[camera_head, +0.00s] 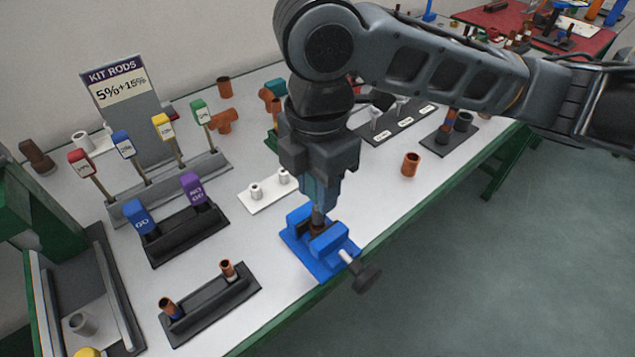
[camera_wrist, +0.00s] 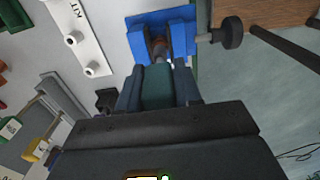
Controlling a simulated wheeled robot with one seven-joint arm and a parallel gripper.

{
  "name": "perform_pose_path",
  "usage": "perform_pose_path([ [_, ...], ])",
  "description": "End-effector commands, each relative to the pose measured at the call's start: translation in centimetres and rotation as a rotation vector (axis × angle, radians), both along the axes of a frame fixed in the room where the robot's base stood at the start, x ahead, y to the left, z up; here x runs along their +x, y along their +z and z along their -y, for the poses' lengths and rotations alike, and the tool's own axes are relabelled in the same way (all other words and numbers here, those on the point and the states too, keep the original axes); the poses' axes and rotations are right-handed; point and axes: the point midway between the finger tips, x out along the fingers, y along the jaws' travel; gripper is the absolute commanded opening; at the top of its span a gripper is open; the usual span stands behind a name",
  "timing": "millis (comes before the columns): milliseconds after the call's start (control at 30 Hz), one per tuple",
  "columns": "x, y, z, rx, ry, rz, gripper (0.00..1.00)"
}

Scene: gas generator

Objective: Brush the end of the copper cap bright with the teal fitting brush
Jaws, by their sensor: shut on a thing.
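My gripper (camera_head: 320,190) points down over the blue vise (camera_head: 337,243) and is shut on the teal fitting brush (camera_wrist: 158,88). In the wrist view the brush's teal handle sits between my two fingers, and its grey end reaches the vise (camera_wrist: 181,37). A brown copper piece, which looks like the copper cap (camera_wrist: 157,45), is between the vise jaws. The brush's end meets or nearly meets it; I cannot tell if they touch. My gripper and the brush hide most of the cap, so how bright its end is cannot be seen.
The vise handle (camera_head: 366,278) sticks out past the green table edge. A white block with pegs (camera_head: 267,190) stands left of the vise, and a black rack with copper pieces (camera_head: 210,305) stands front left. A loose copper fitting (camera_head: 410,164) stands to the right on clear table.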

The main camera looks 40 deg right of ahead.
Motion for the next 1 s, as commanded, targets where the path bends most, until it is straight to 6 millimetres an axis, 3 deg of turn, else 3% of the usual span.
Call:
perform_pose_path([
  [1000,0.0,-2.7,0.0,0.0,-0.001,0.0,0.12],
])
